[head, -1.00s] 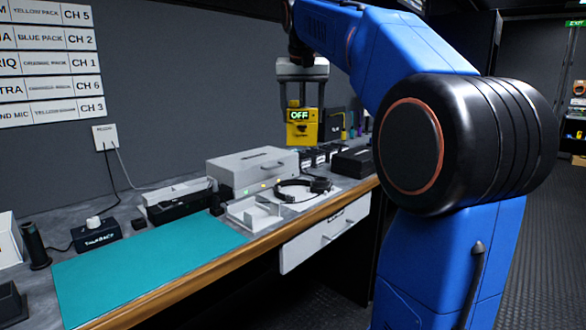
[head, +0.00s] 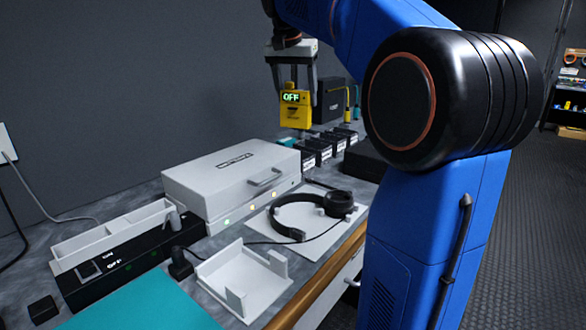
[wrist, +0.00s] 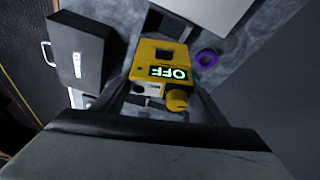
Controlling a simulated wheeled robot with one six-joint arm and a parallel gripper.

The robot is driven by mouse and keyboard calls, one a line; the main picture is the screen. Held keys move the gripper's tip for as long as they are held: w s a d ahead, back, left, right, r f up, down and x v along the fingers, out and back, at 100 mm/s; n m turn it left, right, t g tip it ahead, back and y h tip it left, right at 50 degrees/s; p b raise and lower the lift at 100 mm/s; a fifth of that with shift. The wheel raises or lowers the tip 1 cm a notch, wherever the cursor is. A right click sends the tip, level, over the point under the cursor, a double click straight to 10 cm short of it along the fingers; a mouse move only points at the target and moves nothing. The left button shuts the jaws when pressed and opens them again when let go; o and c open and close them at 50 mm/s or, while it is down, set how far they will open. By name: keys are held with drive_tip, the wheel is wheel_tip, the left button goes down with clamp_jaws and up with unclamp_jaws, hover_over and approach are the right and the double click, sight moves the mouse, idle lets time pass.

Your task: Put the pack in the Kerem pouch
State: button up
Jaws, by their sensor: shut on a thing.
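A yellow pack (head: 295,113) with a lit display reading OFF hangs upright between the fingers of my gripper (head: 294,92), above the bench. My gripper is shut on it. The pack (wrist: 158,52) also shows in the wrist view, with a knob and sockets at its near end. A row of several small black open pouches (head: 318,150) with white labels stands on the bench below and right of the pack. Their labels are too small to read, so I cannot tell which is Kerem's.
A white case (head: 232,180) with a handle stands left of the pouches. A headset (head: 300,213) lies on a white sheet, with a white stand (head: 243,285) in front. A black unit (head: 125,265) carries a white tray. A purple ring (wrist: 208,58) shows in the wrist view.

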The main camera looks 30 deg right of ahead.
sight(286, 103)
drive_tip(key=shift+w+f+m+g, duration=0.25)
drive_tip(key=shift+f+m+g, duration=0.05)
drive_tip(key=shift+f+m, duration=0.65)
drive_tip(key=shift+f+m+h, duration=0.4)
drive_tip(key=shift+f+m, duration=0.15)
drive_tip(key=shift+f, duration=0.3)
drive_tip(key=shift+s+f, duration=0.1)
drive_tip(key=shift+f, duration=4.65)
drive_tip(key=o, duration=1.2)
drive_tip(key=shift+f, duration=0.1)
drive_tip(key=v, duration=1.2)
